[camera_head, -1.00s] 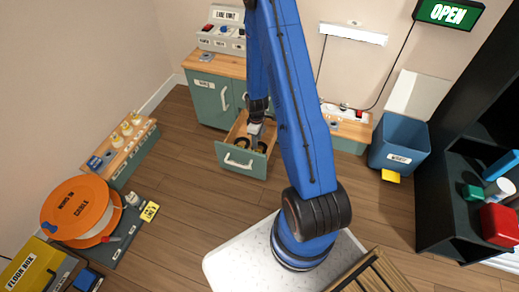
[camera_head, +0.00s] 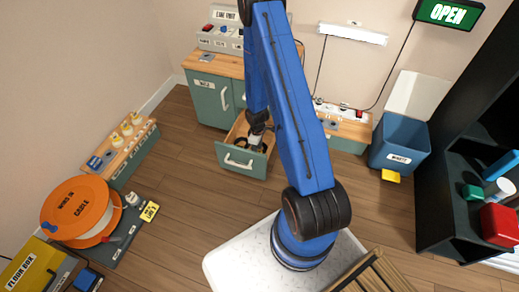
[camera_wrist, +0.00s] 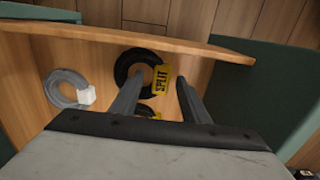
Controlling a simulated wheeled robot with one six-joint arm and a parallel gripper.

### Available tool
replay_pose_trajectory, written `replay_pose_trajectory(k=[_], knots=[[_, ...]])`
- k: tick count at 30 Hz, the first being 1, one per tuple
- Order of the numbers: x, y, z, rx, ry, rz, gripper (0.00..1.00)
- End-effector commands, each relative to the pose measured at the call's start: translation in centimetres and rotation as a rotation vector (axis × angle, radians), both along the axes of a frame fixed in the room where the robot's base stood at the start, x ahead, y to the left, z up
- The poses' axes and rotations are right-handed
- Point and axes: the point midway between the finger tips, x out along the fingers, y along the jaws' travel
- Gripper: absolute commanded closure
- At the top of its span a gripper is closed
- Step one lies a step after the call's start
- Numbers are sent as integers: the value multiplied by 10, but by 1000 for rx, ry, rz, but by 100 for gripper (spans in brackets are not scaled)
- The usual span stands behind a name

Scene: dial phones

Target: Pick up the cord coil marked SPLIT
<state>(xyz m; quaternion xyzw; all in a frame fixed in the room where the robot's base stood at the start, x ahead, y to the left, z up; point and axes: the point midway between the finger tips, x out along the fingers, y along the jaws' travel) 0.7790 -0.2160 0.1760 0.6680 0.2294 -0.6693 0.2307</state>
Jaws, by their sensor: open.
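The cord coil marked SPLIT is a black ring with a yellow tag, lying in the open drawer; in the wrist view the coil (camera_wrist: 124,64) is near the middle, its tag (camera_wrist: 161,80) to its right. My gripper (camera_wrist: 156,84) is open, with one finger overlapping the coil's lower part and the other right of the tag. Contact cannot be told. In the head view my gripper (camera_head: 255,142) is at the drawer (camera_head: 238,160), and the coils inside are mostly hidden.
A grey coil (camera_wrist: 66,90) with a white tag lies left in the drawer. Another yellow tag (camera_wrist: 146,112) shows below SPLIT, partly hidden. The wooden drawer wall (camera_wrist: 120,34) and green cabinet panels bound the space. The floor (camera_head: 200,200) before the drawer is clear.

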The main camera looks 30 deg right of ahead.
Motion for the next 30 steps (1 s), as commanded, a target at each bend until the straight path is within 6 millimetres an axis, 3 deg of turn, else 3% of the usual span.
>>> replay_pose_trajectory(k=[12,17,18,30], knots=[[0,0,-4,1,-1,0,58],[0,0,-4,1,-1,0,96],[0,0,-4,1,-1,0,100],[1,0,0,0,-1,0,100]])
